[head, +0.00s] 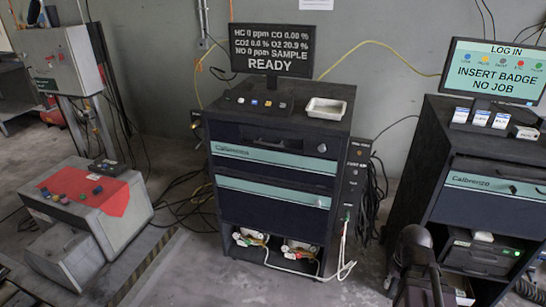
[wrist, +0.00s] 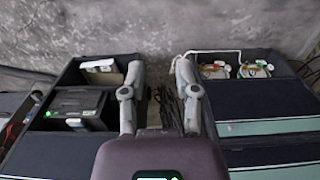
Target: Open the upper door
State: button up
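The middle cabinet (head: 262,215) is dark with a teal band on each of its two front panels. Its upper door (head: 270,160) is closed and carries the "Calibrenza" label, with a dark recess and a small round knob above. The lower door (head: 270,195) is also closed. The right cabinet (head: 420,165) has a similar teal-banded panel (head: 510,187), also closed. My gripper (wrist: 159,68) is open and empty in the wrist view, its two fingers apart over the gap between the cabinets and touching no door. In the head view only a dark part of my arm shows at the bottom right.
Below the middle doors is an open bay with valves and gauges (head: 250,238); a pale hose hangs beside it. Cables (head: 180,205) lie on the floor left of the cabinet. A grey box with a red cloth (head: 90,190) stands at left. Monitors stand on both cabinets.

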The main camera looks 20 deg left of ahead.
aim_at(316, 166)
jog(key=u, duration=0.8)
jog(key=k, duration=0.8)
jog(key=z, duration=0.2)
jog(key=i, duration=1)
